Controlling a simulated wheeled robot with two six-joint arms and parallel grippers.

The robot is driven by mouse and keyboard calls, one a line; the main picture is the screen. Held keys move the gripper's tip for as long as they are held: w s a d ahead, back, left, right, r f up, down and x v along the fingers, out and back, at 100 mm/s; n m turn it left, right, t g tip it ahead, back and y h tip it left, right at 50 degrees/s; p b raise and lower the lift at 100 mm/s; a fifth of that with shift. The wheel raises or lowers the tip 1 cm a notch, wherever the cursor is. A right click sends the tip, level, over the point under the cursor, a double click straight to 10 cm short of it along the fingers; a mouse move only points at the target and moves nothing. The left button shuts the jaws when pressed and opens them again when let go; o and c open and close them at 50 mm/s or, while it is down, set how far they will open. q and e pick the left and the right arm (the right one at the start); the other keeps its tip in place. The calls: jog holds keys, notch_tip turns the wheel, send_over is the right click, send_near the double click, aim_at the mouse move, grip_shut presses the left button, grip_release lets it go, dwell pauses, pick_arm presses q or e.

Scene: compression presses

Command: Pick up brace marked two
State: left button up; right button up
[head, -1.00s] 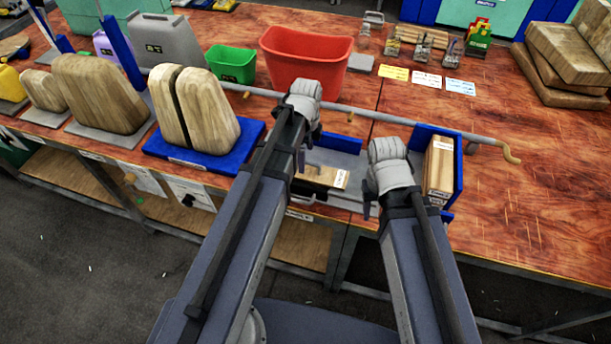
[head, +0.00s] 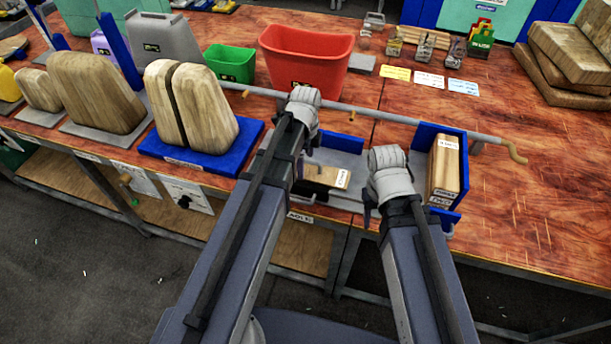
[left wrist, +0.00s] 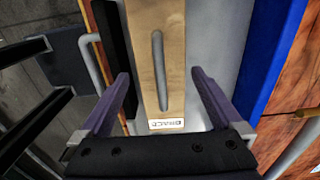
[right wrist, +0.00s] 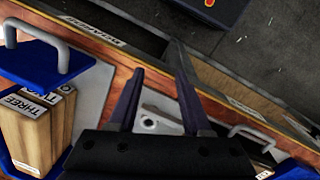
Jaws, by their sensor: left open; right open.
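Wooden blocks (head: 443,170) stand in a blue-sided holder (head: 462,165) at the right of the tray. In the right wrist view, the block marked THREE (right wrist: 22,130) stands next to the block marked TWO (right wrist: 50,115), at the left. My right gripper (right wrist: 157,58) is open and empty, beside these blocks and over the tray's front edge. A separate wooden piece (head: 322,174) with a grey bar handle (left wrist: 160,70) lies in the tray; its label seems to begin with BRACE. My left gripper (left wrist: 160,78) is open above it, one finger on each side.
A red bin (head: 305,62), a green bin (head: 230,64) and wooden pads on a blue base (head: 200,165) stand to the left.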

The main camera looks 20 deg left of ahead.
aim_at(306, 169)
pick_arm(q)
notch_tip(306, 169, down, 4)
jog(key=b, duration=0.3)
jog(key=shift+r, duration=0.1)
jog(key=shift+r, duration=0.1)
jog(key=shift+c, duration=0.2)
grip_shut()
